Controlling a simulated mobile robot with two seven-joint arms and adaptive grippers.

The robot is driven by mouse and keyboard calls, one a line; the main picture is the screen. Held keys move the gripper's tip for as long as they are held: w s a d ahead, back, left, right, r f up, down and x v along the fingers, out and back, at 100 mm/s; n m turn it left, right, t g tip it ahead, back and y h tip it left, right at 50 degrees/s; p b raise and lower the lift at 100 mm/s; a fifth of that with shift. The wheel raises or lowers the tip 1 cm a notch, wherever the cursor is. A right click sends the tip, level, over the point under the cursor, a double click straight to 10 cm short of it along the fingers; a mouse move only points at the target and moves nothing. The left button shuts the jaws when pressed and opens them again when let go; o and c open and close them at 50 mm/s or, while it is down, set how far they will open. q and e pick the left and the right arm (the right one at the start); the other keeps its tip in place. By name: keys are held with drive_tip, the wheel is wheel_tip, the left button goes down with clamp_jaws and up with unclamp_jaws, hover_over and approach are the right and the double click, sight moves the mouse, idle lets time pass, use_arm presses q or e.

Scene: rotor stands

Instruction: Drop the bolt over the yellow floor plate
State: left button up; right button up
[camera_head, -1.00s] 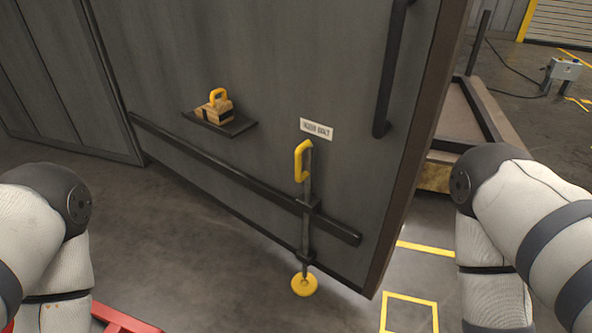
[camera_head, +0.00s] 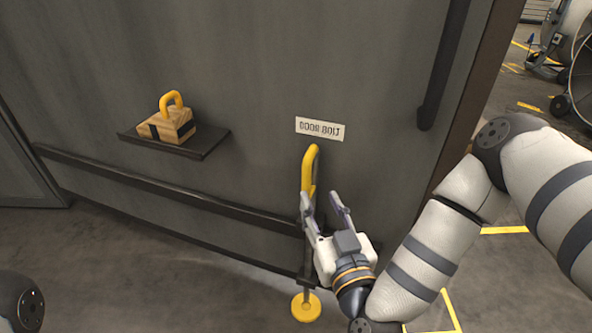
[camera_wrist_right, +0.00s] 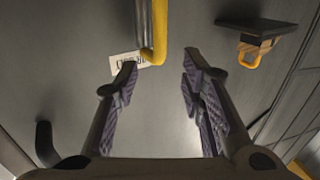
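The bolt is a dark upright rod on the grey door with a yellow loop handle (camera_head: 311,168) at its top. The handle also shows in the wrist view (camera_wrist_right: 160,40). The round yellow floor plate (camera_head: 306,307) lies on the floor below the rod. I cannot tell whether the rod's lower end touches it. My right gripper (camera_head: 320,196) is open at the handle's lower part, its fingers pointing up at the door. In the wrist view the handle's end is just beyond the fingertips (camera_wrist_right: 160,72), not clasped. The gripper hides the middle of the rod. My left gripper is out of view.
A small shelf (camera_head: 205,142) on the door holds a wooden block with a yellow handle (camera_head: 172,120). A dark rail (camera_head: 150,182) crosses the door. A dark vertical pull bar (camera_head: 443,70) is at the right. A white label (camera_head: 320,129) sits above the bolt.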

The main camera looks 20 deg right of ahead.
sight(308, 174)
drive_tip(key=w, duration=0.7)
drive_tip(key=w+b, duration=0.1)
drive_tip(key=w, duration=0.2)
drive_tip(key=shift+w+d, duration=0.3)
clamp_jaws()
